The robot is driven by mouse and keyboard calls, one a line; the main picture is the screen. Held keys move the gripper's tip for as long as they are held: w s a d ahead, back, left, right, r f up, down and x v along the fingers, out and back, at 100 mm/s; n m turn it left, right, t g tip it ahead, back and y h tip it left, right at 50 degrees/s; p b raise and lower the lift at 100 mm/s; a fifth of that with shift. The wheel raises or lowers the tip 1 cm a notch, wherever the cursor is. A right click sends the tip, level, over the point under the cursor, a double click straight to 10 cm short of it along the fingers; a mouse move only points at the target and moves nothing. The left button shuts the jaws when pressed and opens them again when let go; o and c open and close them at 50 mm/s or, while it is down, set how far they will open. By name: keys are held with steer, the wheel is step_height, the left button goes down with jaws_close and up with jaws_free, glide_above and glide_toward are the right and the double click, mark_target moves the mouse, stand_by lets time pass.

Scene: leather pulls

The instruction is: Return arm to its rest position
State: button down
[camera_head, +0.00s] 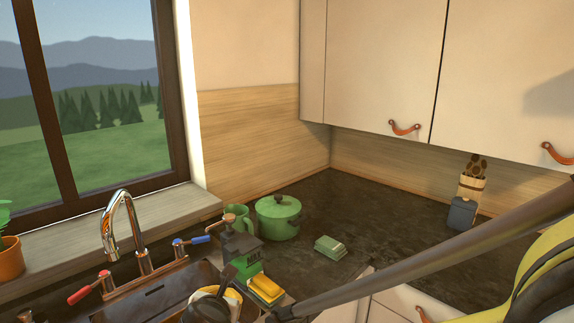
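A long grey link of my arm (430,254) crosses the lower right of the head view. It slopes from the right edge down to a dark joint at the bottom edge, near the middle. The arm passes in front of the worktop and the lower cupboard fronts. My gripper is not visible, so whether it is open or holds anything does not show.
A green pot (279,220), green mug (238,219), butter-dish-like green box (330,247), grinder (241,247) and yellow sponge (266,289) stand near the sink (160,299). Upper cupboards (385,60) have leather pulls. A utensil holder (463,212) stands behind the arm.

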steer(key=s+d+r+m+g+h, duration=0.1)
steer(key=s+d+r+m, duration=0.1)
steer(key=d+m, duration=0.75)
steer(key=s+d+r+m+g+h, duration=0.1)
steer(key=s+d+m+g, duration=0.1)
steer(key=d+m, duration=0.75)
steer(key=s+d+m+g, duration=0.1)
steer(key=s+d+m, duration=1)
steer(key=d+m, duration=0.3)
steer(key=shift+s+f, duration=0.3)
steer(key=shift+s, duration=0.05)
